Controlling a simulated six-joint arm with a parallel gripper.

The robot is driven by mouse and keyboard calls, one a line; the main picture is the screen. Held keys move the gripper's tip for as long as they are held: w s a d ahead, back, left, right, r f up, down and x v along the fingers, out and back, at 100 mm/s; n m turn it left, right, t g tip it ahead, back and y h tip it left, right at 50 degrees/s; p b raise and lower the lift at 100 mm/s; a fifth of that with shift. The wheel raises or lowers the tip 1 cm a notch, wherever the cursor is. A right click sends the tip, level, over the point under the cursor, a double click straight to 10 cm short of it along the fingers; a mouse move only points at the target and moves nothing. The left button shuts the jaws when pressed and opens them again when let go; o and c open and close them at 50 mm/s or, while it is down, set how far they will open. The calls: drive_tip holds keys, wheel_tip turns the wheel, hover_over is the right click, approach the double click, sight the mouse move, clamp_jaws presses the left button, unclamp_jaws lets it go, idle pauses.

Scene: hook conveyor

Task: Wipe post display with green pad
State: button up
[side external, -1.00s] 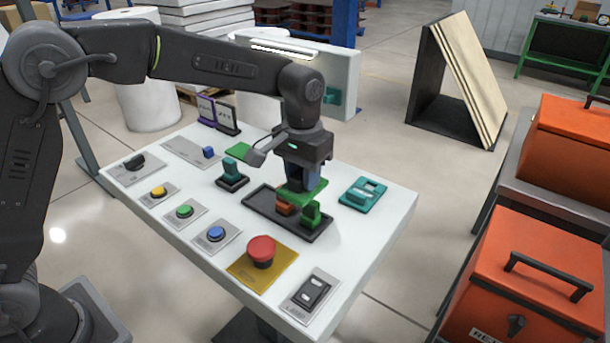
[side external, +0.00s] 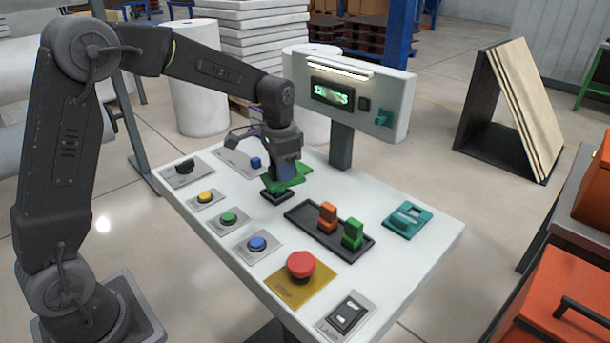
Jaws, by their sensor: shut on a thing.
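My gripper (side external: 282,170) points down over the left-middle of the white console, shut on the green pad (side external: 296,177). The pad shows as a flat green patch beside and under the jaws; the jaws hide part of it. A small black stand (side external: 277,196) is just beneath; I cannot tell whether the pad touches it. The post display (side external: 332,96) is a dark screen with bright green characters, in a white panel (side external: 300,71) on a grey post (side external: 341,147) behind the console. My gripper is lower than the screen and left of the post.
A dark tray (side external: 300,216) holds an orange block (side external: 328,217) and a green block (side external: 352,234). A teal fixture (side external: 408,219) sits to the right. Coloured buttons and a red mushroom button (side external: 300,266) line the front.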

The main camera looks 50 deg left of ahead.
sight(347, 99)
drive_tip(key=w+a+r+m+t+y, duration=0.1)
drive_tip(key=w+a+r+t+y, duration=0.2)
drive_tip(key=w+a+t, duration=0.5)
drive_tip(key=w+a+r+m+t+h, duration=0.2)
drive_tip(key=a+r+m+t+h, duration=0.15)
drive_tip(key=r+t, duration=0.5)
drive_tip(key=shift+m+t, duration=0.45)
drive_tip(key=shift+t, duration=0.1)
drive_tip(key=shift+w+d+f, duration=0.1)
drive_tip(key=shift+w+f, duration=0.2)
drive_tip(key=shift+w, duration=0.65)
drive_tip(key=shift+w+a+f, duration=0.1)
drive_tip(key=shift+w+f, duration=0.25)
drive_tip(key=shift+w, duration=0.65)
drive_tip(key=shift+w+d+f, duration=0.1)
drive_tip(key=shift+w+f, duration=0.2)
drive_tip(key=shift+w, duration=0.65)
drive_tip(key=shift+w, duration=1.05)
drive_tip(key=shift+s+d, duration=0.15)
drive_tip(key=shift+d, duration=5.35)
drive_tip(key=shift+w, duration=0.2)
